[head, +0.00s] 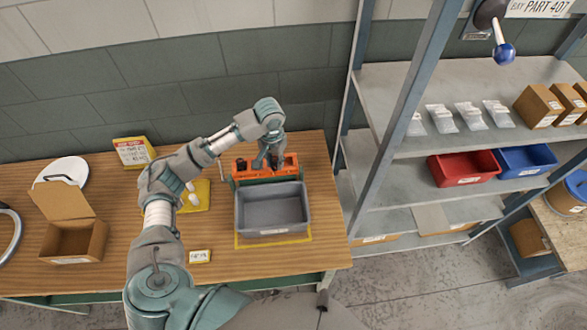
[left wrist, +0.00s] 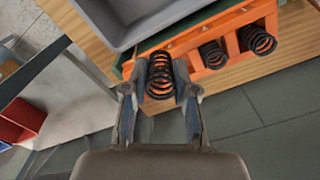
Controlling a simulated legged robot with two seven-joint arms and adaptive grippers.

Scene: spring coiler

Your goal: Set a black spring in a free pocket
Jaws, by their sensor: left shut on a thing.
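The orange rack (head: 283,170) stands on the wooden bench behind the grey bin, and it also fills the upper middle of the left wrist view (left wrist: 229,47). My left gripper (head: 267,162) points down at the rack. In the left wrist view its two fingers (left wrist: 160,85) are shut on a black spring (left wrist: 160,77), one on each side. The held spring is at one end of the rack; I cannot tell whether it is seated in a pocket. Two other black springs (left wrist: 213,54) (left wrist: 258,40) sit in neighbouring pockets. My right gripper is not in view.
The grey bin (head: 272,228) stands on a yellow-edged mat right in front of the rack. An open cardboard box (head: 75,240), a yellow sign (head: 134,152) and a yellow tray (head: 200,195) are to the left. A metal shelf (head: 400,150) stands right of the bench.

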